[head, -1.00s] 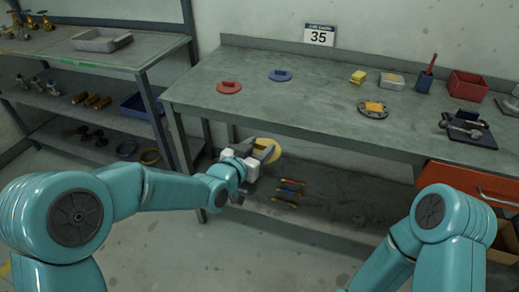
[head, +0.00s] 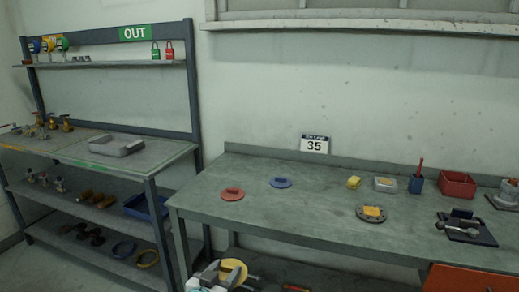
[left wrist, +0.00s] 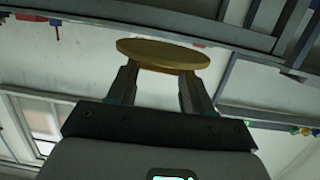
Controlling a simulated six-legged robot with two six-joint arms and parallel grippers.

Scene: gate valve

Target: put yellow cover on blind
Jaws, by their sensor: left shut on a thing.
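The yellow cover, a round disc (head: 236,267), is at the bottom of the head view, in front of the bench's front edge. My left gripper (head: 228,278) is shut on it; only its end shows there. In the left wrist view the cover (left wrist: 162,52) sits across the tips of the two fingers (left wrist: 160,85). On the bench lies a round grey flange with bolt holes (head: 361,215), probably the blind, with a small yellow block (head: 372,211) on top. The cover is apart from it, lower and to the left. My right gripper is out of view.
On the bench (head: 300,215) lie a red disc (head: 232,194), a blue disc (head: 280,182), a yellow block (head: 354,182), a clear tray (head: 386,185), a blue holder (head: 416,185) and a red bin (head: 457,185). The bench's front middle is clear. A shelf rack (head: 150,185) stands left.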

